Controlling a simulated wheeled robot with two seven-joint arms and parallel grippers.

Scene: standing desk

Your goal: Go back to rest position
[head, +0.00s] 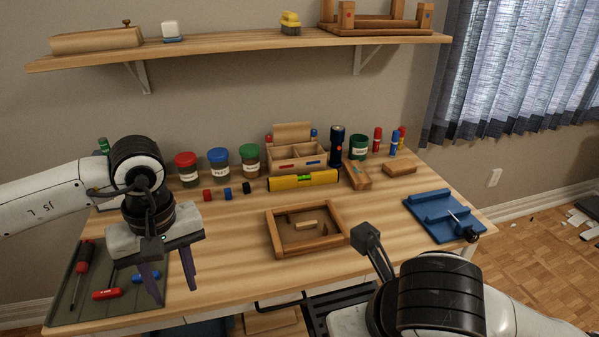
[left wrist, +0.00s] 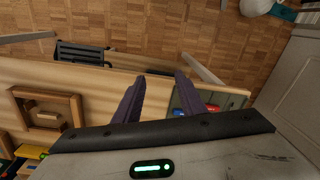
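My left gripper (head: 175,288) is above the front left of the desk, over the right edge of the green tray (head: 62,302). Its two dark fingers point down and stand apart with nothing between them. They also show spread and empty in the left wrist view (left wrist: 160,77). My right arm comes in at the lower right. A dark grey part of my right gripper (head: 372,245) shows in front of the wooden frame, but its fingertips cannot be made out.
The tray holds a screwdriver (head: 81,272) and red and blue items. A wooden frame (head: 273,237) with small pieces lies mid-desk. A blue jig (head: 437,214) lies at right. Jars, a yellow level (head: 303,180) and a wooden caddy line the back. A shelf (head: 240,46) hangs above.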

